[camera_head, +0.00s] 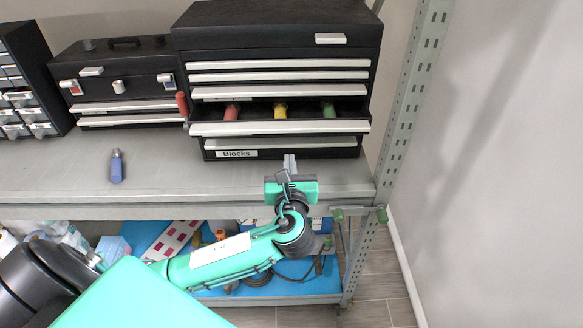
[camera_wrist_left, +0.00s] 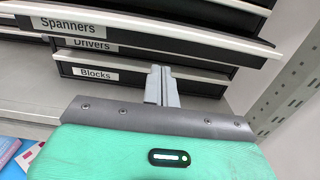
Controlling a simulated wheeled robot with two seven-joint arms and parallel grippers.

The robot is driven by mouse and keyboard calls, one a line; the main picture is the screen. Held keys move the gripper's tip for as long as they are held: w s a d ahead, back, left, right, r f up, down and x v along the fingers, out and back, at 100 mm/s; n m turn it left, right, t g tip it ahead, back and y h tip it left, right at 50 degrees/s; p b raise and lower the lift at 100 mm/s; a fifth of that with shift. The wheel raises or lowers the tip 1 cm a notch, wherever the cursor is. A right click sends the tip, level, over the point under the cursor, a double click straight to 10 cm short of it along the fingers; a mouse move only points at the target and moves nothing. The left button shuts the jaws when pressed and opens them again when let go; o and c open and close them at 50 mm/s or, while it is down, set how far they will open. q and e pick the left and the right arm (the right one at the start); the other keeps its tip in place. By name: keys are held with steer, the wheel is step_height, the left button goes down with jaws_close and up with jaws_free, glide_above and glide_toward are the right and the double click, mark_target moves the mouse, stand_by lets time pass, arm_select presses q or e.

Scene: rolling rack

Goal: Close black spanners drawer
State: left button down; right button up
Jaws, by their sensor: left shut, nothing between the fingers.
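The black spanners drawer (camera_head: 280,128) is pulled out of the black tool chest (camera_head: 275,20) on the rack shelf. Its long white front edge sticks out past the other drawers, and red, yellow and green handles show inside. In the left wrist view the "Spanners" label (camera_wrist_left: 68,26) is on this drawer, at the upper left. My left gripper (camera_head: 290,160) is shut and empty, in front of and below the drawer, near the chest's lower drawers. Its closed fingers (camera_wrist_left: 161,86) show below the drawer front in the left wrist view, in front of the Blocks drawer. My right gripper is out of view.
A smaller black toolbox (camera_head: 118,85) and a small-drawer cabinet (camera_head: 28,80) stand to the left. A blue-handled tool (camera_head: 117,166) lies on the shelf (camera_head: 60,175). A perforated rack post (camera_head: 403,100) rises close to the chest's right.

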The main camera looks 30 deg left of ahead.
mark_target(288, 135)
arm_select(q)
steer(key=p+x, duration=0.2)
steer(key=x, duration=0.6)
steer(key=shift+w+p, duration=0.15)
steer(key=shift+p, duration=0.25)
steer(key=x, duration=0.4)
steer(key=shift+w+a, duration=0.15)
steer(key=shift+w, duration=0.15)
steer(key=shift+s, duration=0.1)
